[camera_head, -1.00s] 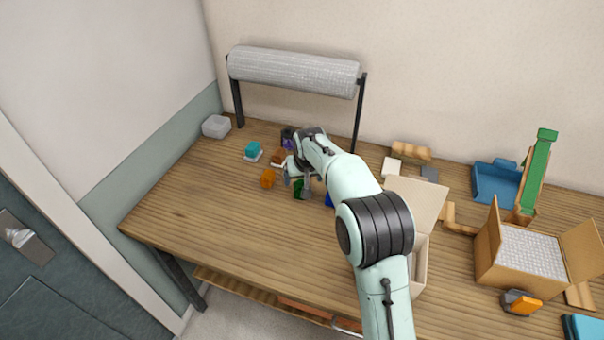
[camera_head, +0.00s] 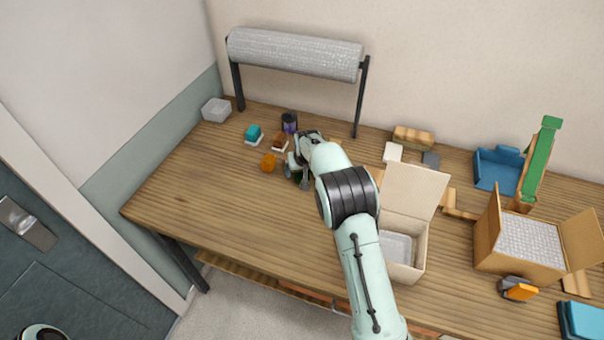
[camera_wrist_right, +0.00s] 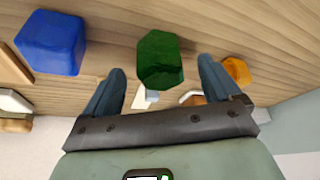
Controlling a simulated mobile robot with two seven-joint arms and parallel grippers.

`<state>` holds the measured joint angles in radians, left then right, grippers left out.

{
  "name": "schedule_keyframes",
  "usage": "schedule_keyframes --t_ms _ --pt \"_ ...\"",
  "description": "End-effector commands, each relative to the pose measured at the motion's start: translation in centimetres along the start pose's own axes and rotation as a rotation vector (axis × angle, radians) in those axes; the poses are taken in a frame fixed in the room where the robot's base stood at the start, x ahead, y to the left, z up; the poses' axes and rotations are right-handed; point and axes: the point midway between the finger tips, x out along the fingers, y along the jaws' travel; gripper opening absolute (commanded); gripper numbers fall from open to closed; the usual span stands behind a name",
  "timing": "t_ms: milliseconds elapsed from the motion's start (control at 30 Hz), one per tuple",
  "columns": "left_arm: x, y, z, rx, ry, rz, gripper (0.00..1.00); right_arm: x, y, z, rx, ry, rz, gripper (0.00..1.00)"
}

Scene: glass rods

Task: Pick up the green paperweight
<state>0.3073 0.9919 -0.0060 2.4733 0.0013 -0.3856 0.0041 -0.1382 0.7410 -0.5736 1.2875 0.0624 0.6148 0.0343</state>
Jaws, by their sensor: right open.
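The green paperweight (camera_wrist_right: 160,60) is a faceted dark green block on the wooden table. In the right wrist view it lies between the two fingertips of my right gripper (camera_wrist_right: 162,76), with a gap on each side. The gripper is open and holds nothing. In the head view my right gripper (camera_head: 298,177) is low over the table, and it mostly hides the green paperweight. My left gripper is not in view.
A blue block (camera_wrist_right: 50,42) lies to the left in the wrist view. An orange block (camera_head: 268,162) is close by. A teal block (camera_head: 253,133), a brown block (camera_head: 280,142) and a dark jar (camera_head: 289,122) stand behind. An open carton (camera_head: 405,245) is to the right. The table's front left is clear.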

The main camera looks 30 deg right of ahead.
Motion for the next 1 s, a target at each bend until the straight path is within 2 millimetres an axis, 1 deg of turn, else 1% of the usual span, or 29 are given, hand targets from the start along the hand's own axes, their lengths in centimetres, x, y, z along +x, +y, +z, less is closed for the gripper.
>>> schedule_keyframes --t_ms 33,100,200,467,567,600,667,700,1000 --pt "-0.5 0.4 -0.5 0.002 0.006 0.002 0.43 0.7 -0.1 -0.2 0.0 -0.002 0.001 0.91" --pt "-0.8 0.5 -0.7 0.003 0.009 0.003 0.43 1.7 -0.1 -0.2 0.0 0.0 0.0 0.91" --pt "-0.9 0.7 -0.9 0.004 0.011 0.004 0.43 2.6 -0.1 -0.2 0.0 0.001 0.0 0.91" --pt "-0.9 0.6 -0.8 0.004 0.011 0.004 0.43 3.0 0.0 -0.1 0.0 0.002 -0.001 0.91" --pt "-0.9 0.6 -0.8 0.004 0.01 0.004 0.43 3.0 0.0 -0.1 0.0 0.001 -0.001 0.61" --pt "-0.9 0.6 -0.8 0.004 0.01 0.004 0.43 3.0 0.0 -0.1 0.0 0.001 -0.001 0.48" --pt "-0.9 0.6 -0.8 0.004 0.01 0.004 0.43 3.0 0.0 -0.1 0.0 0.001 -0.001 0.29" --pt "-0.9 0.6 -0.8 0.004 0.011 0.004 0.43 3.0 0.0 -0.1 0.0 0.001 -0.001 0.22" --pt "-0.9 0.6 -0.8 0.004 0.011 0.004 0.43 2.7 -0.1 -0.3 0.0 0.003 -0.001 0.22"
